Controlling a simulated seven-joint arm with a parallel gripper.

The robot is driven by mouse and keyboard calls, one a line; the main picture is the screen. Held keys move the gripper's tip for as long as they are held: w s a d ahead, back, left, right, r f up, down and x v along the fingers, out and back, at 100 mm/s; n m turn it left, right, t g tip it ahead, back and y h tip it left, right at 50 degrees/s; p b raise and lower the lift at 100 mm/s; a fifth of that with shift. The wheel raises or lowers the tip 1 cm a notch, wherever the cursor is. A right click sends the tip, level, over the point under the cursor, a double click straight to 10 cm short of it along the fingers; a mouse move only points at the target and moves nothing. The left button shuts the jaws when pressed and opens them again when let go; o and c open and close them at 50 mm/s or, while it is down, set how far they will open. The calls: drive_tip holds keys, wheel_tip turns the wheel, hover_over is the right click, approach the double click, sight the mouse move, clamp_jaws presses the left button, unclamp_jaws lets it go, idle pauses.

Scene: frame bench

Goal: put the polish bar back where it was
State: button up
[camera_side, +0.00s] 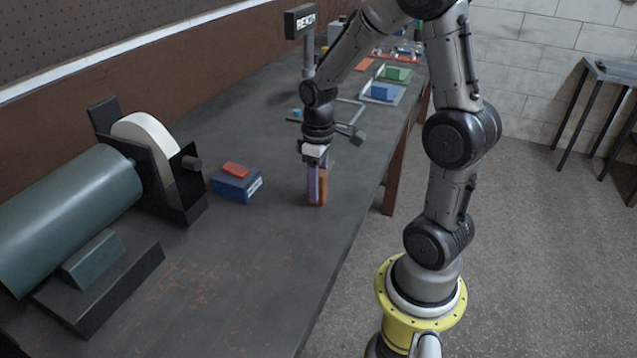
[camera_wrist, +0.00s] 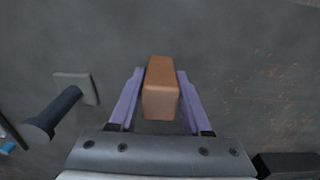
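The polish bar appears as an orange-brown block (camera_wrist: 161,90) standing upright between the two purple fingers of my gripper (camera_wrist: 160,78) in the wrist view. In the side view the bar (camera_side: 322,187) stands at or very close to the bench top, with my gripper (camera_side: 318,180) pointing straight down around it. One finger covers part of the bar there. The fingers flank the bar closely on both sides. I cannot tell whether they press on it or leave a narrow gap.
A blue box with a red block on top (camera_side: 237,184) sits left of my gripper. A buffing machine with a white wheel (camera_side: 148,145) stands further left. A grey bracket with a dark handle (camera_wrist: 62,108) is near my gripper. The near bench top (camera_side: 250,270) is clear.

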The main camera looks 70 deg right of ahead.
drive_tip(key=shift+o, duration=1.3)
drive_tip(key=shift+r, duration=0.1)
wheel_tip(320, 180, up, 11)
drive_tip(key=shift+f, duration=0.1)
drive_tip(key=shift+r, duration=0.7)
drive_tip(key=s+a+r+t, duration=0.1)
drive_tip(key=s+a+t, duration=0.4)
drive_tip(key=s+a, duration=0.5)
drive_tip(key=a, duration=0.2)
drive_tip(key=shift+a+r+t, duration=0.3)
drive_tip(key=shift+a, duration=0.05)
drive_tip(key=shift+s, duration=0.1)
